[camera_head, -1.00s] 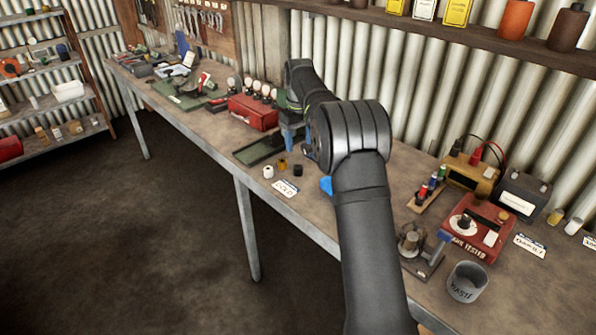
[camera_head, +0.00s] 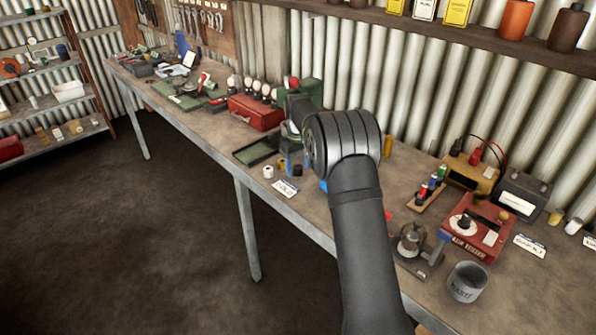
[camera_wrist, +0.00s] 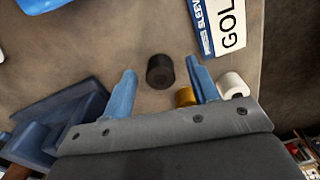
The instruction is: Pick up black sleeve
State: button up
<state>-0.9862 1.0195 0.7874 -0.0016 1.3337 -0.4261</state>
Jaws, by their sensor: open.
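The black sleeve (camera_wrist: 160,71) stands on the bench in the wrist view, between the lines of my two blue fingers. It also shows in the head view (camera_head: 297,171), partly covered by my gripper. My gripper (camera_wrist: 161,69) is open, with a finger on each side of the sleeve and a gap to both. I cannot tell how far above the bench the fingertips are. A gold sleeve (camera_wrist: 185,97) is close by, partly behind the right finger. A white sleeve (camera_wrist: 233,84) stands right of that finger.
A printed label card (camera_wrist: 218,25) lies near the sleeves. Blue objects (camera_wrist: 62,122) lie at left in the wrist view. In the head view, a dark green tray (camera_head: 244,157) and a red box (camera_head: 246,114) are behind; a waste cup (camera_head: 466,284) is at front right.

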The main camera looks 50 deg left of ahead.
jog(key=c, duration=1)
jog(key=shift+c, duration=0.2)
